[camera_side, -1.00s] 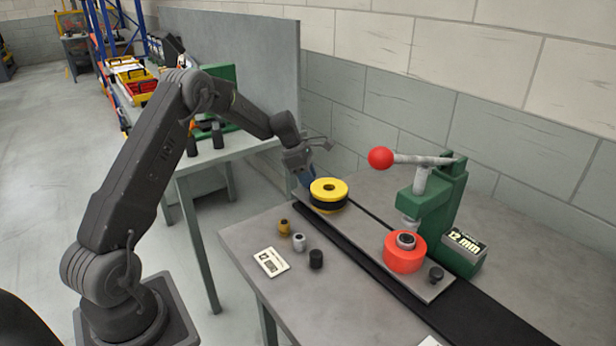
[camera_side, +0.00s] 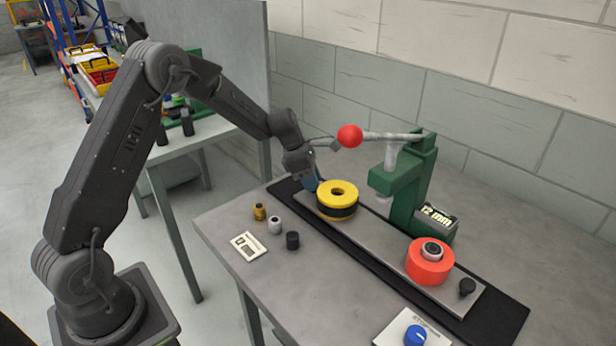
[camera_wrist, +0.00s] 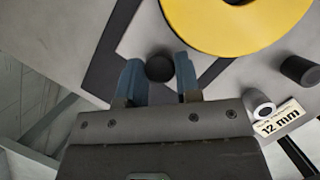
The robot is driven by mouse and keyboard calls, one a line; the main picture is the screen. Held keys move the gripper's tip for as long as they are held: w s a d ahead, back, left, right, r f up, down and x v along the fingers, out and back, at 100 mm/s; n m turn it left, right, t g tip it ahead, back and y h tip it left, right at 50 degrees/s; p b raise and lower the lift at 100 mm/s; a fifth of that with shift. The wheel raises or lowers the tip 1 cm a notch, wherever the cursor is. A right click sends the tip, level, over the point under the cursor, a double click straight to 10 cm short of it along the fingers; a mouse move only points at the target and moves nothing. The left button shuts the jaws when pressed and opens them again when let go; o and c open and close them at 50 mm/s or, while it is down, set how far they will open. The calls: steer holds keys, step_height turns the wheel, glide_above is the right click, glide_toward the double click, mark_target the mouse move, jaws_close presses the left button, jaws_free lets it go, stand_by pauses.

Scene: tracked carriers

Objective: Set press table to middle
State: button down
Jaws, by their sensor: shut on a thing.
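The press table is a long grey plate (camera_side: 385,236) on a black track (camera_side: 500,318). It carries a yellow ring carrier (camera_side: 337,193) near its left end and a red carrier (camera_side: 430,263) near its right end. A black knob (camera_side: 467,287) stands at its right end. The green press (camera_side: 405,190) stands behind the plate, its ram above the stretch between the carriers. My gripper (camera_side: 310,184) is at the plate's left end, beside the yellow carrier. In the wrist view, its blue fingers are shut on a dark round knob (camera_wrist: 160,68); the yellow carrier (camera_wrist: 240,20) is close by.
A brass piece (camera_side: 259,212), a silver piece (camera_side: 275,225) and a black piece (camera_side: 292,240) stand in front of the track near a white card (camera_side: 249,246). A blue knob (camera_side: 414,335) sits at the front edge. The press lever's red ball (camera_side: 349,136) hangs above the gripper.

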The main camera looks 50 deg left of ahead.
steer(key=c, duration=1.1)
jaws_free()
steer(key=v, duration=1.4)
steer(key=s+d+r+m+y, duration=0.1)
steer(key=s+d+r+m, duration=0.25)
steer(key=s+m, duration=0.25)
steer(key=s+d+r+m+t+y, duration=0.1)
steer(key=s+d+r+m, duration=0.1)
steer(key=s+d+m, duration=0.4)
steer(key=s+d+r+m, duration=0.3)
steer(key=s+m, duration=0.3)
steer(key=s, duration=0.1)
steer(key=s+d+f+m+t+y, duration=0.1)
steer(key=s+d+f+m, duration=0.1)
steer(key=s+m, duration=0.7)
steer(key=shift+s, duration=0.25)
